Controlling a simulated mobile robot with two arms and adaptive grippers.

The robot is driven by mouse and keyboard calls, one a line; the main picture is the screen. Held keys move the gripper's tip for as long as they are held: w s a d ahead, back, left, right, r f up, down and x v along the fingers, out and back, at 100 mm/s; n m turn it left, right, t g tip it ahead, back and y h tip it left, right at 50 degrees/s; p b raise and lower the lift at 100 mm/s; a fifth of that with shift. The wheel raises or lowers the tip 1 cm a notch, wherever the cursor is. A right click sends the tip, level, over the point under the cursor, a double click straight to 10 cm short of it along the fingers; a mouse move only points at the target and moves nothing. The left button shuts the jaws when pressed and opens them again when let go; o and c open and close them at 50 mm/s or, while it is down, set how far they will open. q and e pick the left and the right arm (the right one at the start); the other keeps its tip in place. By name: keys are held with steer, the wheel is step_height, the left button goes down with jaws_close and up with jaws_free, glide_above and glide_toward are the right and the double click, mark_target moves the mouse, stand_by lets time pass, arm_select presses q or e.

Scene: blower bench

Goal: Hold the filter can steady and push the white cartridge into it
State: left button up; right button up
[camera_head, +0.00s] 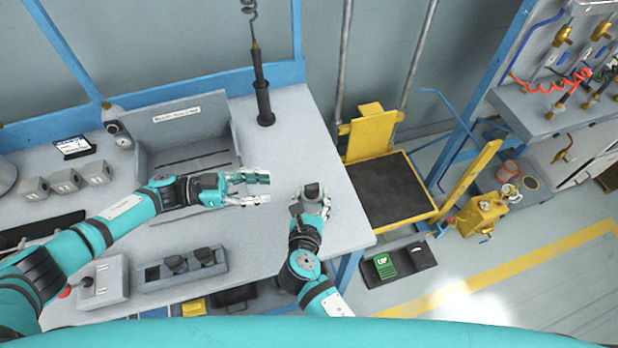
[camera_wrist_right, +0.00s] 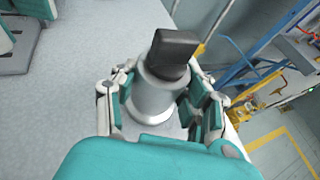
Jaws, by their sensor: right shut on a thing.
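My right gripper (camera_head: 311,203) is shut on a grey cylindrical can (camera_wrist_right: 152,98), the filter can as far as I can tell, near the bench's right side. In the right wrist view its fingers wrap both sides of the can, which stands roughly upright. A dark block-like piece (camera_wrist_right: 173,46) sits on the can's top, tilted in that view; I cannot tell whether it belongs to the can. My left gripper (camera_head: 264,188) is open and empty, left of the can and apart from it. I cannot make out a white cartridge in either view.
A grey open bin (camera_head: 190,122) stands behind my left gripper. A black tool (camera_head: 263,92) hangs on a coiled cord at the back. A grey block with dark knobs (camera_head: 182,270) lies at the front. Bare bench surface (camera_head: 335,150) surrounds the can; its right edge is close.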

steer(key=o, duration=1.4)
